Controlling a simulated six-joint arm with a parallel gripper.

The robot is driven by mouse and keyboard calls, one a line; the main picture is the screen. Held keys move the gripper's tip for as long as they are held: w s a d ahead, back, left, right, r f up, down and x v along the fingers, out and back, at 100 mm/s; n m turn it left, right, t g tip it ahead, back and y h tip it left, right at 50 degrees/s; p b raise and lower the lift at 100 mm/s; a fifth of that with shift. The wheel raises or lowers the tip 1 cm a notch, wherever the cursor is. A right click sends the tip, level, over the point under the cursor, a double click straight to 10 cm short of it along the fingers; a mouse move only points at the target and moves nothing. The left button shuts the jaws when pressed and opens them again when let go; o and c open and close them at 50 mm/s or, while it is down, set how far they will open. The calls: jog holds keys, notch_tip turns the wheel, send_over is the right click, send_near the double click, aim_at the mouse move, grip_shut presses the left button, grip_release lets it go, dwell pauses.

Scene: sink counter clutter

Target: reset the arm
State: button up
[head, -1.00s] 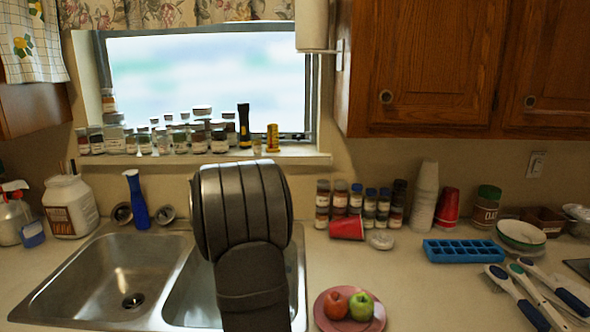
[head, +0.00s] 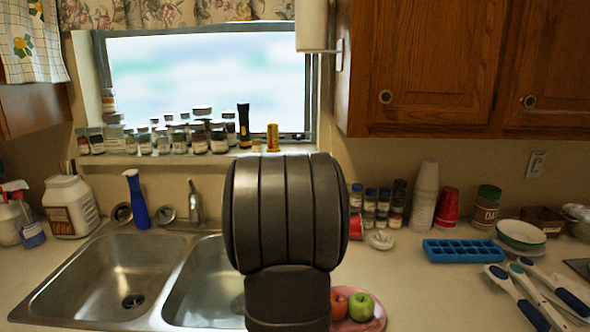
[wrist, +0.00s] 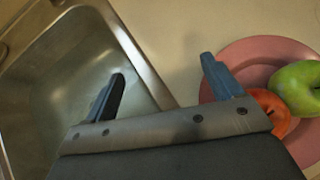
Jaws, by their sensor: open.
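My gripper (wrist: 160,85) shows in the wrist view with its two fingers spread apart and nothing between them. It is above the strip of counter between the sink's right basin and the pink plate. In the head view my arm stands in front of the right basin's right side and hides the gripper. The pink plate (wrist: 232,53) holds a red apple (wrist: 272,104) and a green apple (wrist: 298,86). In the head view my arm covers the left part of the plate (head: 376,322), beside the red apple (head: 339,305) and green apple (head: 361,307).
The double sink (head: 108,262) lies at the left, with a faucet (head: 195,203) and a blue bottle (head: 136,200) behind it. A blue ice tray (head: 463,251) and several utensils (head: 517,298) lie at the right.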

jog(key=s+d+r+m+g+h, duration=0.1)
jog(key=s+d+r+m+h, duration=0.15)
jog(key=d+r, duration=0.45)
notch_tip(320, 180, up, 4)
jog(key=m+g+h, duration=0.1)
jog(key=m+g, duration=0.1)
jog(key=m, duration=0.1)
send_over(365, 297)
jog(key=shift+h, duration=0.25)
notch_tip(365, 297, down, 9)
jog(key=shift+w+d+f, duration=0.25)
jog(key=shift+f, duration=0.4)
jog(key=shift+w+d+f, duration=0.25)
jog(key=shift+f, duration=0.9)
